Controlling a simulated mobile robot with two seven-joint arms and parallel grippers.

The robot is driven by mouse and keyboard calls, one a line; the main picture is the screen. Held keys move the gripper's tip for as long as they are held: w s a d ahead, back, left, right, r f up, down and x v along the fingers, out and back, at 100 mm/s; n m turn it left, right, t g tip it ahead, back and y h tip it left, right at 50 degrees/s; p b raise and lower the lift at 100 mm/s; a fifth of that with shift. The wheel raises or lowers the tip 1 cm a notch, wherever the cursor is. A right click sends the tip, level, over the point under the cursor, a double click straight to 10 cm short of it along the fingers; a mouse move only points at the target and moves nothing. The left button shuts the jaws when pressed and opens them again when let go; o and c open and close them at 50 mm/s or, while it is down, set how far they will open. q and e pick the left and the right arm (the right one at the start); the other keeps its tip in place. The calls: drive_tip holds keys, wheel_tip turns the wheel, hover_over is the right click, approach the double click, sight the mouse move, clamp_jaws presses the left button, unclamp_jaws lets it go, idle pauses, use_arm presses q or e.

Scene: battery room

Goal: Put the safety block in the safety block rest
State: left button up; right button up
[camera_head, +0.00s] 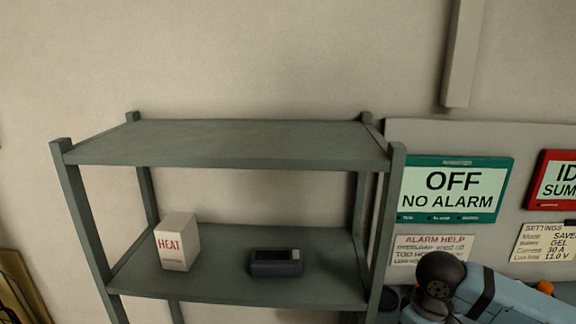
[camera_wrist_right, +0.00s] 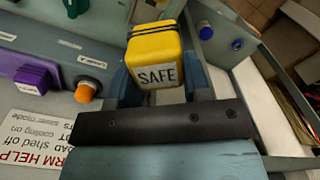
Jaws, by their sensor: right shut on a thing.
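The safety block (camera_wrist_right: 153,50) is yellow with a white label reading SAFE, seen in the right wrist view. My right gripper (camera_wrist_right: 160,84) is shut on it, with a blue-grey finger on either side. In the head view only part of my right arm shows at the bottom right; its gripper and the block are out of sight there. My left gripper is in neither view. I cannot tell for certain which thing is the safety block rest; a dark low box with a recessed-looking top (camera_head: 276,262) sits on the lower shelf.
A grey-green shelf rack (camera_head: 230,143) stands against the wall, its top board bare. A white HEAT block (camera_head: 177,241) is left of the dark box. Sign panels (camera_head: 455,190) hang at right. The wrist view shows an orange knob (camera_wrist_right: 86,92) and a purple block (camera_wrist_right: 36,76).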

drive_tip(key=m, duration=0.2)
drive_tip(key=m+p, duration=0.1)
drive_tip(key=m, duration=0.1)
drive_tip(key=s+m, duration=0.1)
drive_tip(key=m, duration=0.1)
drive_tip(key=shift+s+a+f+m, duration=0.1)
drive_tip(key=shift+a+f+m, duration=0.15)
drive_tip(key=shift+f+m, duration=0.1)
drive_tip(key=shift+d+r, duration=0.1)
